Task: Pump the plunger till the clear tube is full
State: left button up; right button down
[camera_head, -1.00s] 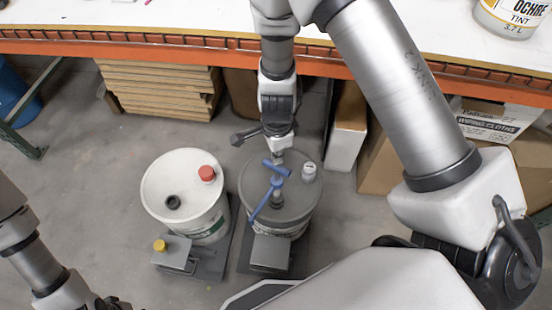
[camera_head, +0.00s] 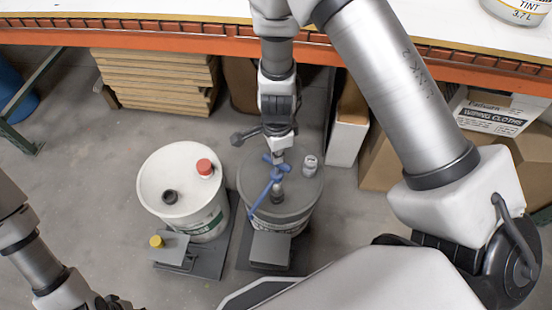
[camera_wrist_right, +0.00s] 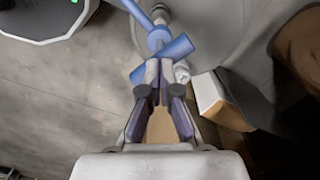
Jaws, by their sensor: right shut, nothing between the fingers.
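The grey-lidded pail (camera_head: 312,190) stands on the floor right of the white pail. A blue pump with a crossbar handle (camera_head: 266,158) and a long angled spout (camera_head: 259,207) rises from its lid. My right gripper (camera_head: 279,156) is over the handle, its fingers shut with nothing between them. In the right wrist view the fingertips (camera_wrist_right: 160,68) are right at the blue crossbar (camera_wrist_right: 178,49) and overlap it; contact is hard to judge. I cannot make out a clear tube or its fill. My left arm shows at lower left, its gripper outside the picture.
The white pail (camera_head: 155,182) has a red cap (camera_head: 204,167) and a dark cap (camera_head: 170,197). Grey stands (camera_head: 271,250) sit in front of the pails, one with a yellow knob (camera_head: 156,241). An orange-edged bench (camera_head: 180,46) runs behind; boxes (camera_head: 347,134) stand at right.

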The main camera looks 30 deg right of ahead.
jog(key=shift+f+b, duration=0.45)
jog(key=shift+f, duration=0.35)
jog(key=shift+f+b, duration=0.85)
jog(key=shift+f, duration=0.15)
notch_tip(320, 180, up, 7)
jog(key=p, duration=0.7)
jog(key=shift+r+p, duration=0.15)
jog(key=shift+p, duration=0.15)
notch_tip(320, 180, up, 6)
jog(key=p, duration=0.6)
dwell(0.4)
